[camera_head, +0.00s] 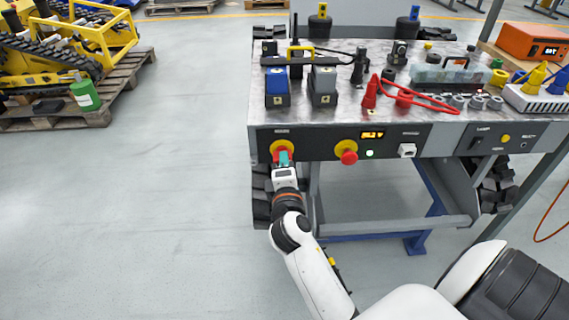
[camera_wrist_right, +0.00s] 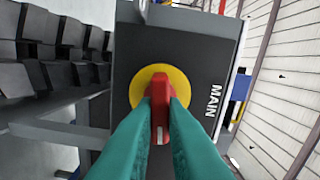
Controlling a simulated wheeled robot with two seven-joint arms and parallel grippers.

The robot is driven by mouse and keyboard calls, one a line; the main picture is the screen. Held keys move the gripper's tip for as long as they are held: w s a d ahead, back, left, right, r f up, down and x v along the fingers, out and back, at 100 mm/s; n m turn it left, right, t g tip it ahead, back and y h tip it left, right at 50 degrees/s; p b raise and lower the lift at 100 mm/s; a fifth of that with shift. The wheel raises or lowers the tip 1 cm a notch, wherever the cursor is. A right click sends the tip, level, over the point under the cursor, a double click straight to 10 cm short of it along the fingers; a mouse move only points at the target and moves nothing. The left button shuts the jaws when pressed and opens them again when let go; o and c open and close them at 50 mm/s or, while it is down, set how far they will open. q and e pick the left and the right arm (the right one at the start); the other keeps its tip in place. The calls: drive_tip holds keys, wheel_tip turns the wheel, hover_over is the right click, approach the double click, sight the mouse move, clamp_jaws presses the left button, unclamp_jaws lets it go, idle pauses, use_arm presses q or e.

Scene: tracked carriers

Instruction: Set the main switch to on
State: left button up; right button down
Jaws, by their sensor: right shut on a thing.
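The main switch is a red handle (camera_wrist_right: 160,92) on a round yellow plate (camera_wrist_right: 142,82), beside the word MAIN on a dark panel in the right wrist view. In that view the handle runs up and down the picture, roughly in line with the lettering. In the head view the switch's yellow plate (camera_head: 273,147) is at the left end of the bench's front panel, partly covered by my gripper. My right gripper (camera_head: 284,157) has its teal fingers (camera_wrist_right: 160,118) shut on the red handle from both sides. My left gripper is not in view.
The metal bench top (camera_head: 340,107) holds radios, red cable and connectors. Open floor (camera_head: 140,210) lies to the left.

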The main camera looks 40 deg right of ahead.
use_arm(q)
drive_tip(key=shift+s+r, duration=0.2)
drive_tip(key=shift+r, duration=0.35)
use_arm(e)
drive_tip(key=shift+f+m, duration=0.1)
drive_tip(key=shift+m, duration=0.6)
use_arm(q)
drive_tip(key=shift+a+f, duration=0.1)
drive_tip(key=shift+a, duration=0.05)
use_arm(e)
drive_tip(key=c, duration=1.5)
unclamp_jaws()
